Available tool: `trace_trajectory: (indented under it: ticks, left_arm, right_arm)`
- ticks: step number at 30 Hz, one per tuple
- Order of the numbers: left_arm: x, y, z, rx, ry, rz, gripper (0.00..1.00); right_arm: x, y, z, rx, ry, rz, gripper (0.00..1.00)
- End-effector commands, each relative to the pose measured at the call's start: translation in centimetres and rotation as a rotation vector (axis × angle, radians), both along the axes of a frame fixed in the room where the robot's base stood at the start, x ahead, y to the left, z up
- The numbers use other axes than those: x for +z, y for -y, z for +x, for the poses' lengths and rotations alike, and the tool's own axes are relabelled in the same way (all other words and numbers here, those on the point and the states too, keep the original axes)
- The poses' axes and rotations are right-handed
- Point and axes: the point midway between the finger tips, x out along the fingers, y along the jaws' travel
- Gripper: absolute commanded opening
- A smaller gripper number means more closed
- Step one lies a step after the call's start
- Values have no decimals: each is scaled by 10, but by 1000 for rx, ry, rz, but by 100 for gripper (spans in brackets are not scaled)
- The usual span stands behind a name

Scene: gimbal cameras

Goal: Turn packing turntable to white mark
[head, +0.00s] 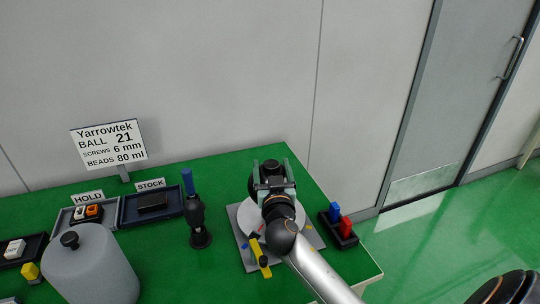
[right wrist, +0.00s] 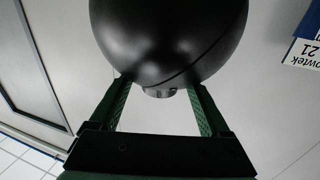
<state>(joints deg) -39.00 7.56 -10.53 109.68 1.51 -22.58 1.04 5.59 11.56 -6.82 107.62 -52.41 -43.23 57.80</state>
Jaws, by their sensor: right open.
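The turntable's pale disc (head: 246,216) sits on a grey square base (head: 243,246) on the green table in the head view. My right arm hides much of the disc, and I cannot make out a white mark. A yellow piece (head: 258,256) lies at the disc's front edge. My right gripper (head: 272,170) is over the disc's far side with its green fingers apart. In the right wrist view, a large black ball-shaped knob (right wrist: 170,40) shows between and beyond the open fingers (right wrist: 155,90); contact cannot be told. My left gripper is out of view.
A dark upright tool with a blue top (head: 188,182) stands left of the turntable. A black holder with red and blue blocks (head: 339,229) is to its right. A large grey lidded cylinder (head: 92,268), trays (head: 125,215) and a sign (head: 108,145) are further left.

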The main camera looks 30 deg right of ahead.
Motion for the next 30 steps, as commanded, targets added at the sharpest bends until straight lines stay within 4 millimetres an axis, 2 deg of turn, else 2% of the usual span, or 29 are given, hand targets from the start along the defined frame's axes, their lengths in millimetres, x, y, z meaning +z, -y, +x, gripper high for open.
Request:
trace_trajectory:
  ticks: [3, 9, 20, 30]
  left_arm:
    - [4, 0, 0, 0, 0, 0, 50]
    - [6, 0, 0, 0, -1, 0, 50]
    - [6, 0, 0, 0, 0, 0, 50]
    - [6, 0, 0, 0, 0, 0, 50]
  right_arm:
    - [2, 9, 16, 0, 0, -2, 81]
    - [1, 16, 31, 0, 0, 1, 81]
    - [0, 18, 34, 1, 0, 1, 81]
    - [0, 18, 34, 1, 0, 1, 44]
